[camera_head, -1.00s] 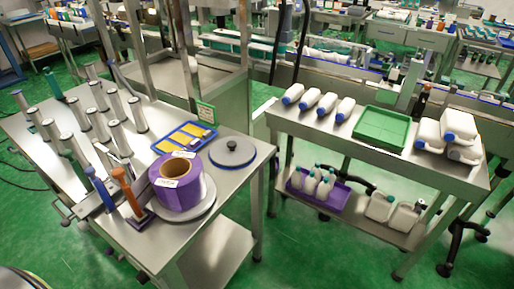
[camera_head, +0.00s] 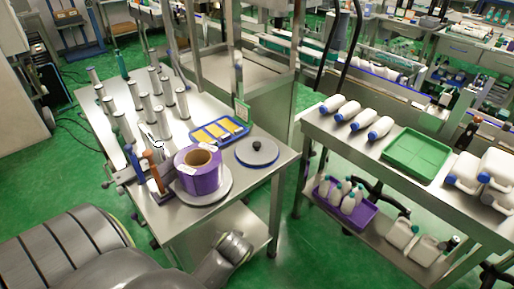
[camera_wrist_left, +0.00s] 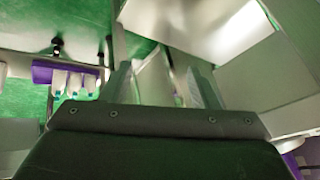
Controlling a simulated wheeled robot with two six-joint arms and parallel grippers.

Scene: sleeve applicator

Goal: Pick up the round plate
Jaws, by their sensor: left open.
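The round plate (camera_head: 257,152) is a flat grey disc with a black knob in its middle and a blue edge. It lies on the right part of the steel table (camera_head: 262,194), near its edge. My left gripper (camera_wrist_left: 165,80) shows in the left wrist view with its two fingers apart and nothing between them. In the head view, only my grey arm shows at the bottom, below and left of the plate; the gripper's fingers cannot be made out there. The plate cannot be made out in the wrist view. My right gripper is not in view.
A purple roll (camera_head: 200,179) stands on another disc left of the plate. A blue tray (camera_head: 219,131) with yellow pieces lies behind it. Several upright rollers fill the table's left side. A second table to the right holds a green tray (camera_head: 416,156) and white bottles.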

